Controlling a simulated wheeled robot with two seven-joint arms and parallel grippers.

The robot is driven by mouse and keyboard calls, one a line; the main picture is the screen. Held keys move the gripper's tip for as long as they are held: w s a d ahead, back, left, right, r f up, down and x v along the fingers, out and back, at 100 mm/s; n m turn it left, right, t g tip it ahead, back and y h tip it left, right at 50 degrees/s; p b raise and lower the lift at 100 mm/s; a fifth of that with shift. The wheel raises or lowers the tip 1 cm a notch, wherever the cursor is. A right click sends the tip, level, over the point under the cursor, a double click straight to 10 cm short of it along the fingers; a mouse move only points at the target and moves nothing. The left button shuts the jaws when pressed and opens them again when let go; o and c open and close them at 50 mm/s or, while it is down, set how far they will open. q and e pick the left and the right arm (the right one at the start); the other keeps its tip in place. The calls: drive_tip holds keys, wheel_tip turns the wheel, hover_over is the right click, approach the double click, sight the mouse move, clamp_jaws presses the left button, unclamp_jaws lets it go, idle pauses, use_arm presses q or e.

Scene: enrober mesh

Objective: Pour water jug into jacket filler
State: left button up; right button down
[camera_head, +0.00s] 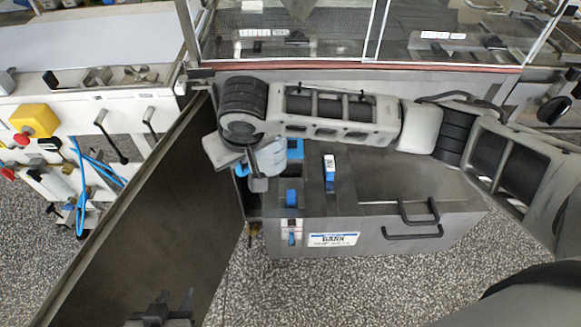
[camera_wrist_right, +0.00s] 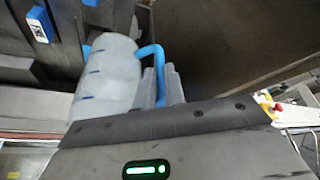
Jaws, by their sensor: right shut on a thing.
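My right gripper (camera_head: 258,180) is shut on the blue handle of the water jug (camera_wrist_right: 107,75), as the right wrist view shows. The jug is pale blue-grey and looks tilted onto its side. In the head view the jug (camera_head: 266,160) is partly hidden by my gripper, above the left end of the steel tank (camera_head: 400,190). A blue fitting (camera_head: 295,148) shows just right of the jug; I cannot tell whether it is the jacket filler or whether water is flowing. My left gripper (camera_head: 168,303) is low in the head view, empty, its fingers apart.
An open steel door panel (camera_head: 135,210) stands left of the tank. The tank has a "DARK" label (camera_head: 333,239), black handles (camera_head: 412,232) and a blue-topped fitting (camera_head: 291,197). A glass-fronted machine (camera_head: 290,35) is behind. A yellow emergency-stop box (camera_head: 34,120) is at left.

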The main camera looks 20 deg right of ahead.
drive_tip(key=shift+r, duration=2.6)
drive_tip(key=s+d+r+m+h, duration=0.1)
drive_tip(key=s+d, duration=0.6)
drive_tip(key=d, duration=0.9)
drive_tip(key=r+m, duration=0.1)
drive_tip(key=m, duration=0.1)
drive_tip(key=shift+s+m, duration=0.2)
drive_tip(key=shift+m, duration=0.1)
drive_tip(key=shift+a, duration=0.1)
